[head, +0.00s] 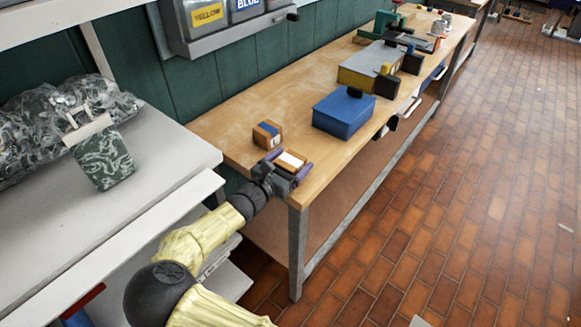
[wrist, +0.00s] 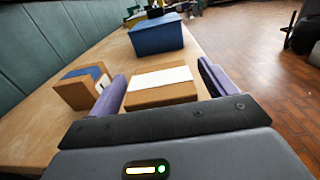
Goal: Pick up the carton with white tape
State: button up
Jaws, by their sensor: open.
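The carton with white tape (head: 290,160) is a small brown box near the front left end of the wooden workbench (head: 229,133). In the wrist view the carton (wrist: 150,96) has a broad white strip (wrist: 158,79) across its top. My gripper (head: 289,169) is open, with its purple fingers on either side of the carton. In the wrist view the gripper (wrist: 163,88) has a finger to the left and to the right of the carton, with a gap visible on the right. The carton's lower near side is hidden by the gripper body.
A second brown carton with blue tape (head: 266,134) stands just left of my gripper; it also shows in the wrist view (wrist: 84,86). A blue box (head: 343,114) stands farther back, with a grey and yellow box (head: 371,68) beyond it. A grey shelf (head: 150,170) lies at left.

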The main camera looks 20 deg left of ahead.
jog(key=shift+c, duration=0.2)
jog(key=c, duration=1.2)
jog(key=shift+r, duration=0.1)
